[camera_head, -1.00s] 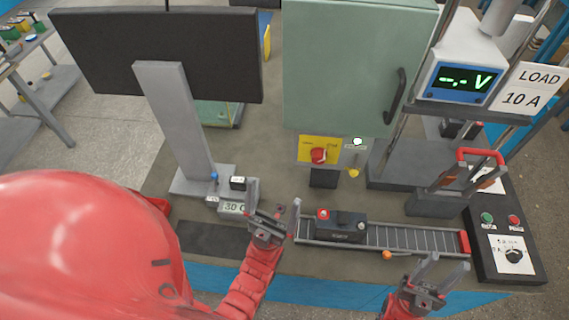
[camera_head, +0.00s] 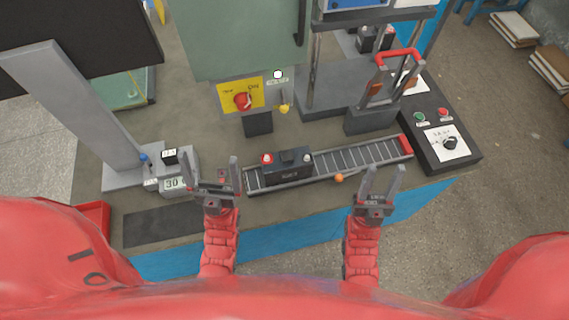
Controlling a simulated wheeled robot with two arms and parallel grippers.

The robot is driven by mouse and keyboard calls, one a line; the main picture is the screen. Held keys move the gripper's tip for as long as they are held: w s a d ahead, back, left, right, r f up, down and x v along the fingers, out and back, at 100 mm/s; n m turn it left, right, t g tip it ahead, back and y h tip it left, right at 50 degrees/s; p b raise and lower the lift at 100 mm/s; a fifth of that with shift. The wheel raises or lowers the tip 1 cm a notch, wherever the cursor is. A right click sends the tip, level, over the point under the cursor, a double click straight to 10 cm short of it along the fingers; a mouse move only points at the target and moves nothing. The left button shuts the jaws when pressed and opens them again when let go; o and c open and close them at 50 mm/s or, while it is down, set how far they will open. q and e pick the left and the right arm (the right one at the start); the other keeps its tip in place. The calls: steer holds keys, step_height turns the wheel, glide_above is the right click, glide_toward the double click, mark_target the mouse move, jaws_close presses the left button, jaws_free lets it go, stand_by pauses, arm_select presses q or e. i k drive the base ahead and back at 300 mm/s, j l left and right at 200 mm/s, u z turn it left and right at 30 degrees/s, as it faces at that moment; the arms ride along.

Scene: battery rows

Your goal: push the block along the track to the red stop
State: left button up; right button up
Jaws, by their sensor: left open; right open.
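The block is a black battery (camera_head: 289,169) with a red and a light terminal cap on top. It sits on the left part of the roller track (camera_head: 349,158). The red stop (camera_head: 407,145) is at the track's right end, with bare rollers between it and the block. My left gripper (camera_head: 213,168) is open and empty, just left of the track's left end and apart from the block. My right gripper (camera_head: 381,182) is open and empty, in front of the track's right half.
An orange ball-like knob (camera_head: 339,178) is at the track's front edge. A black control box (camera_head: 436,140) with green and red buttons stands right of the stop. A tester with a red handle (camera_head: 398,56) stands behind. A monitor stand (camera_head: 70,105) is at left. A dark mat (camera_head: 160,226) lies at front left.

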mark_target(289, 165)
steer(key=k+j+z, duration=0.25)
steer(key=k, duration=0.2)
steer(key=k+j+z, duration=0.25)
steer(key=k, duration=0.2)
